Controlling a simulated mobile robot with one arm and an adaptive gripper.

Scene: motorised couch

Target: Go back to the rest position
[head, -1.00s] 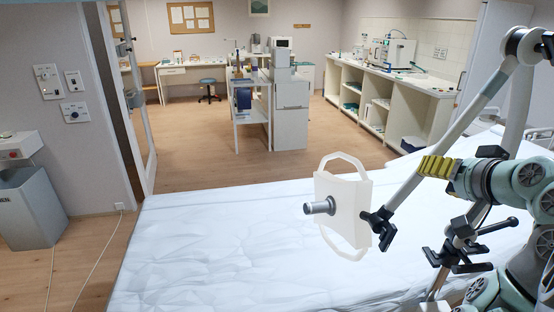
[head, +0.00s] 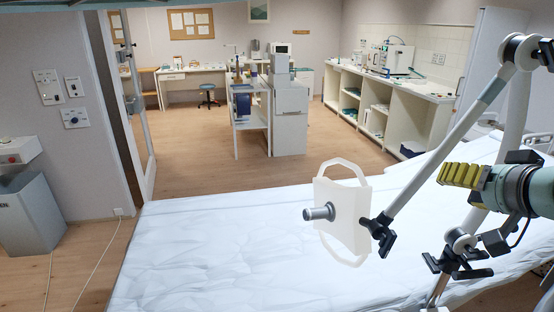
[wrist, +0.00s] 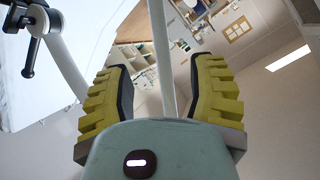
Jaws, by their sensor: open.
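My gripper (head: 464,174), with yellow padded fingers, is at the right of the head view, above the white couch (head: 220,245). In the wrist view my gripper (wrist: 163,72) has its two fingers wide apart. A pale tube (wrist: 160,45) shows between them, but I cannot tell its depth. A jointed support arm (head: 440,150) with black clamps carries a white panel with loop handles (head: 355,215) over the couch. My gripper is to the right of the panel, close to the support arm in the picture. I cannot tell whether they touch.
A grey bin (head: 30,215) stands at the left by the wall switches (head: 47,87). A shelf trolley (head: 250,120) and a white cabinet (head: 290,118) stand beyond the couch. A long counter (head: 390,90) runs along the right. Wooden floor (head: 205,165) is clear between them.

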